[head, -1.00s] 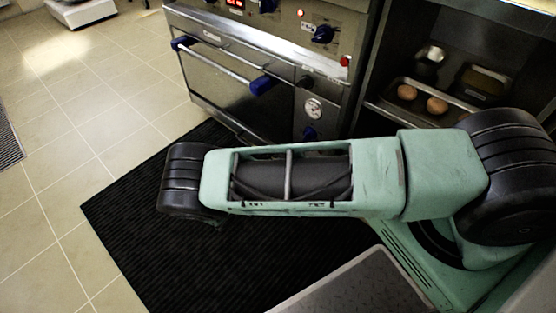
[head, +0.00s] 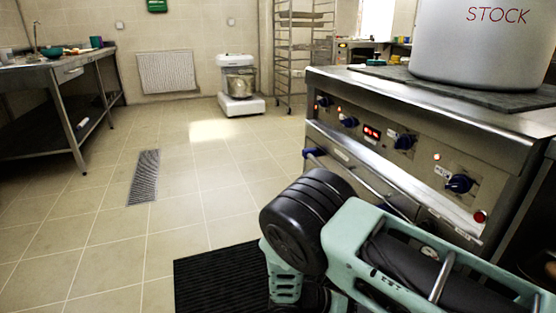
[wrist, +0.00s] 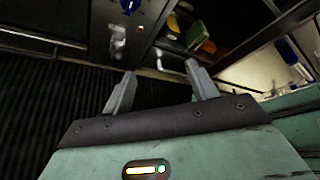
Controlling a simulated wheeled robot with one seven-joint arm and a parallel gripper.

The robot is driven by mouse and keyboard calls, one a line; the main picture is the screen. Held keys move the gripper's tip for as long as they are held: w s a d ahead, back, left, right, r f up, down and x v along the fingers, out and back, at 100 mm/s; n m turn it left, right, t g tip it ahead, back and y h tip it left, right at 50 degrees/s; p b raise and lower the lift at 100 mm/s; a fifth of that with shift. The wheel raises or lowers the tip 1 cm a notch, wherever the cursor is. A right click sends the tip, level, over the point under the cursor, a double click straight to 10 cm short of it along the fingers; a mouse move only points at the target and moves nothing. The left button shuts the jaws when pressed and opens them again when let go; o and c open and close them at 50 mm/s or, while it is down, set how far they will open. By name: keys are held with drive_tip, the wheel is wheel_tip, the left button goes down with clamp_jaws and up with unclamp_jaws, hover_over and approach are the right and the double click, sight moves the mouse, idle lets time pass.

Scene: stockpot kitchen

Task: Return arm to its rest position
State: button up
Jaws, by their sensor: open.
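My gripper (wrist: 158,88) shows in the wrist view with its two grey fingers spread apart and nothing between them. Beyond the fingers are the dark ribbed floor mat and the front of a steel kitchen unit. In the head view my green and black arm is folded at the lower right, beside the front of the stove (head: 400,165). The gripper itself is hidden in the head view.
A large pot marked STOCK (head: 485,50) stands on the stove. A black mat (head: 215,280) lies on the floor below. A steel table (head: 60,70) stands at the left, and a white mixer (head: 240,88) at the back. The tiled floor between is clear.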

drive_tip(key=s+a+r+m+y, duration=0.4)
drive_tip(key=s+r+m+y, duration=0.45)
drive_tip(key=r, duration=0.65)
drive_tip(key=s+a+r+m+y, duration=0.3)
drive_tip(key=s+r+m+y, duration=0.3)
drive_tip(key=s+r+m, duration=0.75)
wheel_tip(320, 180, up, 32)
drive_tip(key=n+p, duration=0.2)
drive_tip(key=p, duration=2.9)
drive_tip(key=shift+w+r, duration=0.25)
drive_tip(key=shift+w, duration=0.2)
